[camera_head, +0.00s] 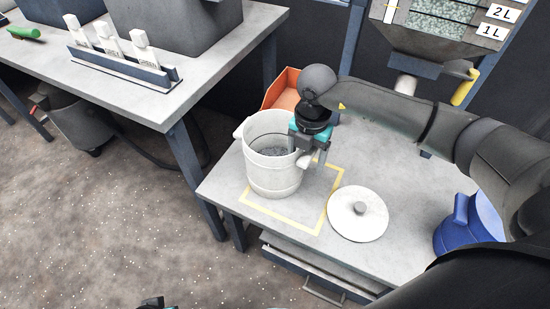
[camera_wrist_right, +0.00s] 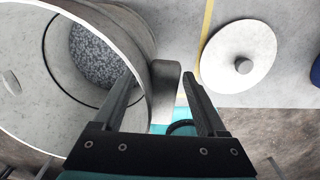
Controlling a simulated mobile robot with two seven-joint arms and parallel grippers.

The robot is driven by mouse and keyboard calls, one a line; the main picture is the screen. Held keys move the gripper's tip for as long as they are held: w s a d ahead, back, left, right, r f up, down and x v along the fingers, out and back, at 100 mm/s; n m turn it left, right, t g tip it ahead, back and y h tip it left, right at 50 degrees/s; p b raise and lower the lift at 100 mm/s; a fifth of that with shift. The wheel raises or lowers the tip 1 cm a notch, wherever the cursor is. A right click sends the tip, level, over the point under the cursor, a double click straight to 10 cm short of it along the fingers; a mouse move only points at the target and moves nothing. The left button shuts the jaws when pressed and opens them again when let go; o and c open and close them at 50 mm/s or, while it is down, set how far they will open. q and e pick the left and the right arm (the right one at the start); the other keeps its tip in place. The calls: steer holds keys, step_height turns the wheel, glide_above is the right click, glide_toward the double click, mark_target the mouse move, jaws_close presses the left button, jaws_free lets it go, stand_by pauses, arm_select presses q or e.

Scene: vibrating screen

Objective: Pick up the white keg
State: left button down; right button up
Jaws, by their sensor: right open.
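The white keg (camera_head: 272,178) stands upright and lidless on the small grey table, with grey granules inside. A side handle (camera_wrist_right: 165,92) sticks out from its rim. My right gripper (camera_head: 312,160) is at the keg's right side and open. In the right wrist view, my right gripper's fingers (camera_wrist_right: 160,80) lie on either side of the handle, with a gap visible on its right; contact on the left cannot be told. The round white lid (camera_head: 358,215) lies on the table, right of the keg. A small part of my left gripper (camera_head: 155,304) shows at the bottom edge.
A yellow outline (camera_head: 321,217) marks the table around the keg. An orange bin (camera_head: 283,88) is behind the keg. A blue container (camera_head: 470,226) stands at the right. The hopper (camera_head: 430,30) is at the back right. Another table (camera_head: 160,112) with white bottles stands left.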

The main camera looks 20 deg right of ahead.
jaws_close()
stand_by(0.6)
stand_by(0.8)
steer(key=shift+w+r, duration=0.1)
steer(key=shift+r, duration=0.05)
